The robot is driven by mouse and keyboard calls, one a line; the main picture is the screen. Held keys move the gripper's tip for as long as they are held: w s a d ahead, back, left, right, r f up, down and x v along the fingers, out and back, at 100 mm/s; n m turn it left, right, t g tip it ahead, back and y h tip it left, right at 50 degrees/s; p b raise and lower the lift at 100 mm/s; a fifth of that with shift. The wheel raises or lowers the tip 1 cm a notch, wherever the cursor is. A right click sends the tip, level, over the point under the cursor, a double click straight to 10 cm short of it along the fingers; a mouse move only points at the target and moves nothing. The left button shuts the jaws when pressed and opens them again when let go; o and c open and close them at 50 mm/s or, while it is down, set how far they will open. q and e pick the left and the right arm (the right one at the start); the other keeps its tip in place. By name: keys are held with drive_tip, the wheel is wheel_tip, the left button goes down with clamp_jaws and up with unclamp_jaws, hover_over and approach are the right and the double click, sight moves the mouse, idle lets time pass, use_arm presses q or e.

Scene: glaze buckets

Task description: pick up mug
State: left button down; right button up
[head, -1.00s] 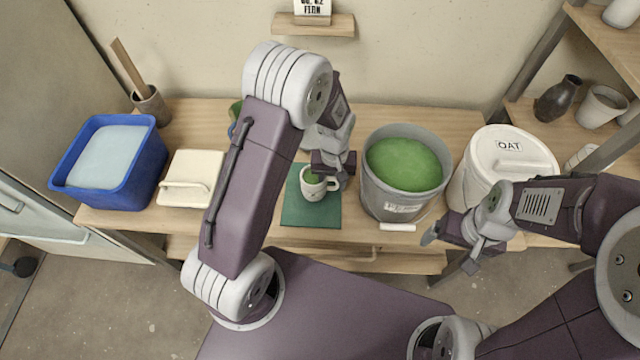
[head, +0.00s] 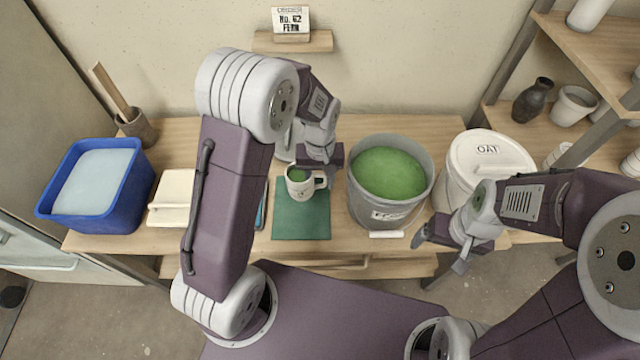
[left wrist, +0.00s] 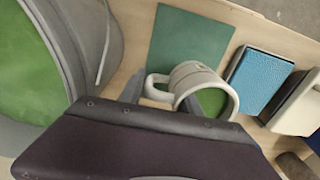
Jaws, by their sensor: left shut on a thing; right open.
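A cream mug (head: 301,188) with green inside and a dark mark on its side shows over the far part of a green mat (head: 300,220). My left gripper (head: 326,172) is at the mug's right, on its handle side, and is shut on the mug. In the left wrist view the mug (left wrist: 187,76) lies just beyond my gripper (left wrist: 160,100), its handle close to the visible finger; the exact grip is partly hidden. The mug looks raised off the mat. My right gripper (head: 445,245) is open and empty in front of the white bucket.
A grey bucket of green glaze (head: 391,215) stands close right of the mug, and a white lidded bucket (head: 488,160) beyond it. At left are a blue tub (head: 125,205) and a cream lidded box (head: 172,205). A turquoise-topped block (left wrist: 262,80) sits beside the mat.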

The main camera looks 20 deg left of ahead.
use_arm(q)
drive_tip(key=shift+r, duration=1.2)
idle(0.8)
